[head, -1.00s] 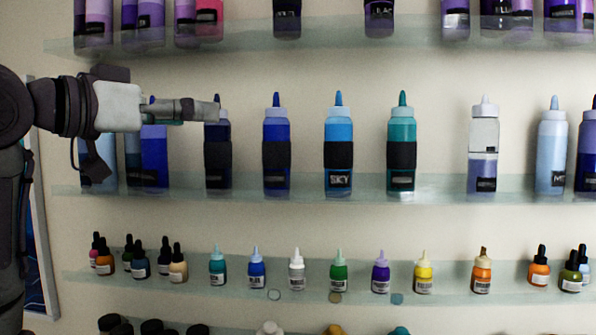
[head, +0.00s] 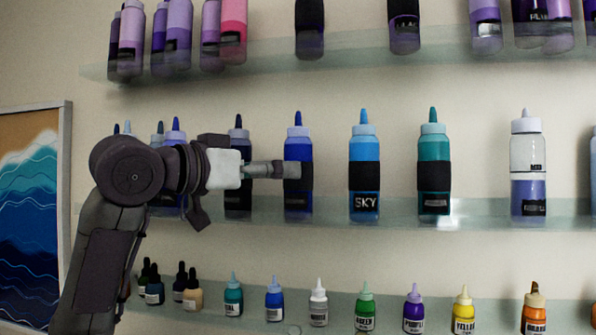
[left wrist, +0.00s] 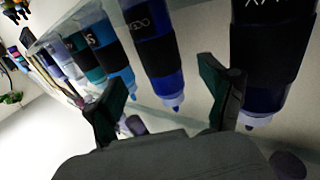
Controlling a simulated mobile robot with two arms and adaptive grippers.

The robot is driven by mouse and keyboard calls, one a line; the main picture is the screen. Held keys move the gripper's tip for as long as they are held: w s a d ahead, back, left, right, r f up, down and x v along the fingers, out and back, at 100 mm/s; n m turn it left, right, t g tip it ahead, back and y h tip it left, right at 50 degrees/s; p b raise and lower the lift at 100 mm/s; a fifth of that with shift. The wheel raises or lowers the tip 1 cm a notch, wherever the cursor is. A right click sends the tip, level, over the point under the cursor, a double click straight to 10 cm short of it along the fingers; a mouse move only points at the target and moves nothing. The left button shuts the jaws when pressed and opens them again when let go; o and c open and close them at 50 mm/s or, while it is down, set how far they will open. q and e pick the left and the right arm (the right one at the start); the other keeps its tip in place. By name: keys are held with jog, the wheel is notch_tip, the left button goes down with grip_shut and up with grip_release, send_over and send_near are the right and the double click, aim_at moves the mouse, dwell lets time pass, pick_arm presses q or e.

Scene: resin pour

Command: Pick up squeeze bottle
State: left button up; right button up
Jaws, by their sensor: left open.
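Several squeeze bottles with pointed caps stand upright on the middle glass shelf. A blue bottle (head: 298,205) with a black band is partly hidden behind my left gripper (head: 287,169). A dark navy bottle (head: 238,205) is left of it, and a sky-blue bottle (head: 364,150) and a teal bottle (head: 433,150) are right of it. In the left wrist view, which is turned over, my left gripper (left wrist: 163,75) is open. The blue bottle (left wrist: 160,75) shows between its fingers, and the navy bottle (left wrist: 265,85) is beyond the right finger. Contact cannot be told. My right gripper is out of view.
The middle shelf (head: 400,212) also holds a clear-and-violet bottle (head: 527,160). An upper shelf (head: 360,48) carries purple, pink and dark bottles. A lower shelf (head: 390,305) holds small dropper bottles. A wave picture (head: 30,200) hangs at the left.

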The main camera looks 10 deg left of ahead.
pick_arm(q)
jog(key=shift+x, duration=0.85)
jog(key=p+x, duration=0.3)
jog(key=x, duration=0.1)
jog(key=shift+w+d, duration=0.25)
jog(key=shift+w, duration=0.15)
jog(key=shift+s+a, duration=0.1)
jog(key=shift+s, duration=0.05)
jog(key=c, duration=1.4)
